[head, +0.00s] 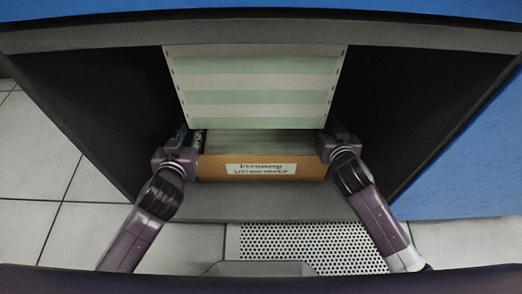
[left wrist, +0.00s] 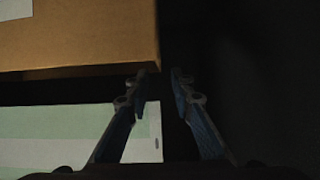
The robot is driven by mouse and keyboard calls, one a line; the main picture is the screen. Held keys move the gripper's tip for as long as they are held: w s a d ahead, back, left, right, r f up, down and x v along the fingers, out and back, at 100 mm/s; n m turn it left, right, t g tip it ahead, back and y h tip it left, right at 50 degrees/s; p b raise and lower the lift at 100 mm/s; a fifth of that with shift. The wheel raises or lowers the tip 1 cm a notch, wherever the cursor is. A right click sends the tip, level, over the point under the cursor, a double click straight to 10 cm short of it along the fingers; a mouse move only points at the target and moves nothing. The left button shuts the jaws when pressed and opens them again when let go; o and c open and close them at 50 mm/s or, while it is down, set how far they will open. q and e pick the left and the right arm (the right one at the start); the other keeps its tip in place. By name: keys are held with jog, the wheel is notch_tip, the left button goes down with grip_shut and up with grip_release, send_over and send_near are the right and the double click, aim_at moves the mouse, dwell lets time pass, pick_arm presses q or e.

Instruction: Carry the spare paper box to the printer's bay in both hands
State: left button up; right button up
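The cardboard paper box (head: 222,172), with a white printed label (head: 262,169), sits low in the dark bay of the printer (head: 95,105), under a hanging green-and-white striped sheet (head: 255,85). My left gripper (head: 183,138) is at the box's left end and my right gripper (head: 335,135) at its right end. In the left wrist view the box (left wrist: 75,35) fills the upper left, and the left gripper's fingers (left wrist: 160,78) stand apart near its corner with a dark gap between them. The right gripper's fingertips are hard to make out.
Dark side walls of the bay (head: 425,110) stand left and right of my arms. A grey sill (head: 260,205) lies in front of the box, with a perforated floor tile (head: 310,245) before it. Pale floor tiles (head: 35,160) are clear at the left.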

pick_arm(q)
jog(key=v, duration=0.5)
jog(key=shift+s+r, duration=0.15)
jog(key=shift+s, duration=0.2)
pick_arm(e)
jog(key=v, duration=1.2)
